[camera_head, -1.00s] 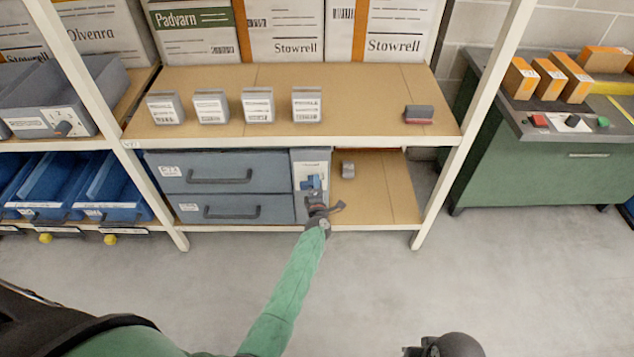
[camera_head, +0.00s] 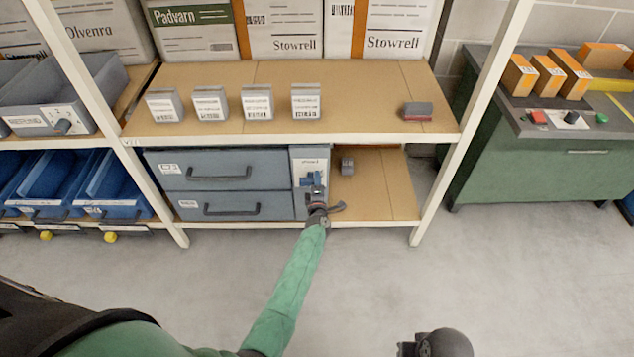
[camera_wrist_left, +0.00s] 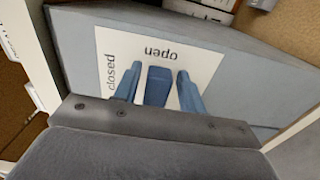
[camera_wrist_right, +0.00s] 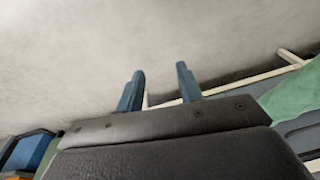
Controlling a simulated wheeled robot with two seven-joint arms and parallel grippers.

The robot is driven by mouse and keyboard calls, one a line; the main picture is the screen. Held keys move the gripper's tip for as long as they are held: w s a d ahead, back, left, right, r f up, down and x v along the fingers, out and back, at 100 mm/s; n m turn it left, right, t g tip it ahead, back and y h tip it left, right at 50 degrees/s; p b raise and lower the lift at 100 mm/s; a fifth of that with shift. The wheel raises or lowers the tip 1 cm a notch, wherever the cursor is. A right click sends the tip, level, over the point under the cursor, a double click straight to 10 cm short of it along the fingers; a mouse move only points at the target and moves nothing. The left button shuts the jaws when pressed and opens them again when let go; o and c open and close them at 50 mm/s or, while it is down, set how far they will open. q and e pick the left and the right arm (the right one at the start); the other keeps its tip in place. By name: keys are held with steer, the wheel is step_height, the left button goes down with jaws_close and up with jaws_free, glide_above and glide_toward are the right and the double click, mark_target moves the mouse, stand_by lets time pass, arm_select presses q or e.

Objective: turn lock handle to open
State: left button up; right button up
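The blue lock handle (camera_head: 308,180) is on a pale plate at the right end of the drawer unit, and it also shows in the left wrist view (camera_wrist_left: 158,86). The plate (camera_wrist_left: 112,50) reads "open" upside down above the handle and "closed" sideways at its left. My left gripper (camera_head: 314,191) is at the plate. In the left wrist view its blue fingers stand on either side of the handle, with a gap at each side. The handle's lower end is hidden by my gripper. My right gripper (camera_wrist_right: 160,85) is open and empty, away from the shelf.
Two blue-grey drawers (camera_head: 225,171) with dark handles are left of the plate. A small grey object (camera_head: 347,166) lies on the lower shelf just to the right. A white rack post (camera_head: 470,130) stands further right. The floor in front is clear.

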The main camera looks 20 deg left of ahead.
steer(key=shift+a, duration=0.15)
arm_select(q)
steer(key=shift+s, duration=0.3)
steer(key=p+v, duration=0.2)
steer(key=v, duration=0.5)
arm_select(e)
step_height(320, 180, down, 8)
steer(key=w, duration=0.1)
steer(key=shift+w, duration=0.35)
arm_select(q)
steer(key=shift+s+d, duration=0.1)
arm_select(e)
steer(key=shift+f, duration=0.15)
